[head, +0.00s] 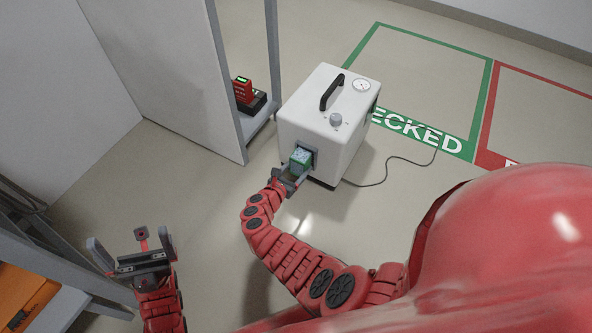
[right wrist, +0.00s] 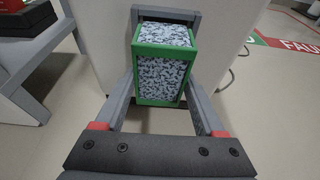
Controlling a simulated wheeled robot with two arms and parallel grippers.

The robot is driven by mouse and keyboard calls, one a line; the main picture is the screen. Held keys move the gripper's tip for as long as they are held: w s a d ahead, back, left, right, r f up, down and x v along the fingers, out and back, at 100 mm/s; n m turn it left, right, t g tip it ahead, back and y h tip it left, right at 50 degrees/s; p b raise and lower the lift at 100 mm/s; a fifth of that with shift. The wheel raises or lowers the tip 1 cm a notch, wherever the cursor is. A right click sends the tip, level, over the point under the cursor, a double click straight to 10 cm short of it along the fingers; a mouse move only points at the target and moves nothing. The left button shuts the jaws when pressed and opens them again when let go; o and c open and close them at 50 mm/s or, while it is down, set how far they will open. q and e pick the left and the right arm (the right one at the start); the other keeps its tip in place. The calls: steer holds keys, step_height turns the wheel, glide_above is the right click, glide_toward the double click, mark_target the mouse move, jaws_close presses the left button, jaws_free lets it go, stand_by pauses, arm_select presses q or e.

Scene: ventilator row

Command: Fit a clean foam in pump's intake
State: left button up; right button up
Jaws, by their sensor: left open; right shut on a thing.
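The pump (head: 322,120) is a white box with a black handle, a gauge and a knob, standing on the floor. A foam block (right wrist: 162,75), grey-speckled with a green frame, sits at the dark intake frame (right wrist: 167,15) on the pump's side. My right gripper (head: 293,172) is shut on the foam (head: 300,156), one finger on each side of it in the right wrist view. The foam's far end is at the intake; how deep it goes in is hidden. My left gripper (head: 133,247) is open and empty, well away at lower left.
A grey shelf unit (head: 257,120) left of the pump holds a red device (head: 243,91) on a black base. An orange case (head: 22,296) lies on a rack at lower left. A cable (head: 388,166) trails right across the floor, beside green and red marked zones.

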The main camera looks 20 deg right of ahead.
steer(key=shift+w+d, duration=0.45)
steer(key=shift+d, duration=0.2)
stand_by(0.8)
steer(key=o, duration=1.5)
